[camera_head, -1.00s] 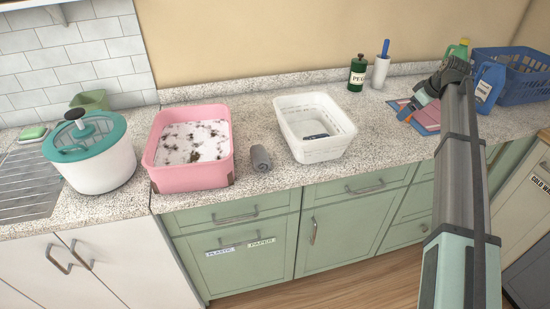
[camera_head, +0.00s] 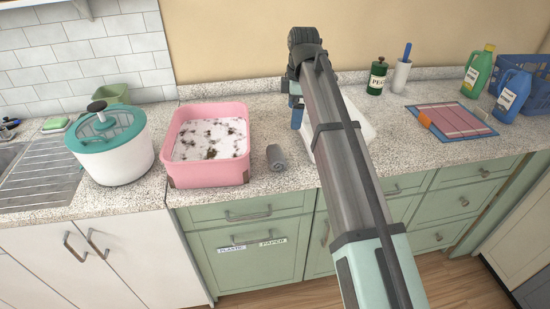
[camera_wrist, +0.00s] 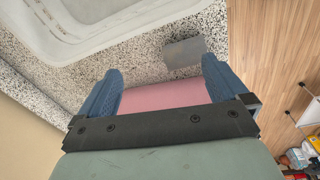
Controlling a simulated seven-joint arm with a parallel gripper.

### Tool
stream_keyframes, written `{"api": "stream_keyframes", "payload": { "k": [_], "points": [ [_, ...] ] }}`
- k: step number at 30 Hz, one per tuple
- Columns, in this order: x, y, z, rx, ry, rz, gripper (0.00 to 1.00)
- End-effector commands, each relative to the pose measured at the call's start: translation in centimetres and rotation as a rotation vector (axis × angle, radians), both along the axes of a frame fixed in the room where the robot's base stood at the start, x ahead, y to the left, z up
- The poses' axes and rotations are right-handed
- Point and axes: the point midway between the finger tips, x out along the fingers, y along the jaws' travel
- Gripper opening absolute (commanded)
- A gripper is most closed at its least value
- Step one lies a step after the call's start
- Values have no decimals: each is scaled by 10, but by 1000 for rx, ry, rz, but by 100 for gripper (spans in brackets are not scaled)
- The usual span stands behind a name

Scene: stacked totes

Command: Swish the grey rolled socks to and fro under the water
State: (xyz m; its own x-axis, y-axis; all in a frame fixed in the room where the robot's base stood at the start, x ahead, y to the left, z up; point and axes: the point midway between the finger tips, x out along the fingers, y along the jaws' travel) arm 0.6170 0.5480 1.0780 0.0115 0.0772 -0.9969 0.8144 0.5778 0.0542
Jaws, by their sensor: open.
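The grey rolled socks (camera_head: 276,157) lie on the speckled counter between the pink tub and the white tub. They also show in the wrist view (camera_wrist: 184,53), beyond my fingertips and apart from them. The pink tub (camera_head: 208,178) holds whitish contents with dark patches. The white tub (camera_head: 368,130) is mostly hidden behind my arm; its rim and wall show in the wrist view (camera_wrist: 130,33). My gripper (camera_head: 296,108) is above the counter near the white tub. In the wrist view my gripper (camera_wrist: 161,85) is open, with two blue fingers apart and nothing held between them.
A teal-lidded white spinner (camera_head: 120,160) stands left of the pink tub. A green bottle (camera_head: 377,76), a white holder (camera_head: 400,78), a striped cloth (camera_head: 462,118), jugs (camera_head: 513,95) and a blue basket (camera_head: 530,68) are to the right. The counter's front edge is close to the socks.

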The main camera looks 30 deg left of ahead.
Motion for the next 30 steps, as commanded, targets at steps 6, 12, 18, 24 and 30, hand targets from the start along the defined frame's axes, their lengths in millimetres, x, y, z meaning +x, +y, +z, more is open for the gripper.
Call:
{"api": "stream_keyframes", "payload": {
  "k": [6, 12, 18, 24, 30],
  "points": [
    [-52, 23, 1, -62, 4, 142, 100],
    [-63, 27, -5, -81, 5, 175, 100],
    [-64, 26, -37, -81, 6, 174, 100],
    [-63, 26, -68, -80, 6, 173, 100],
    [-63, 27, -83, -79, 5, 173, 100]
  ]
}}
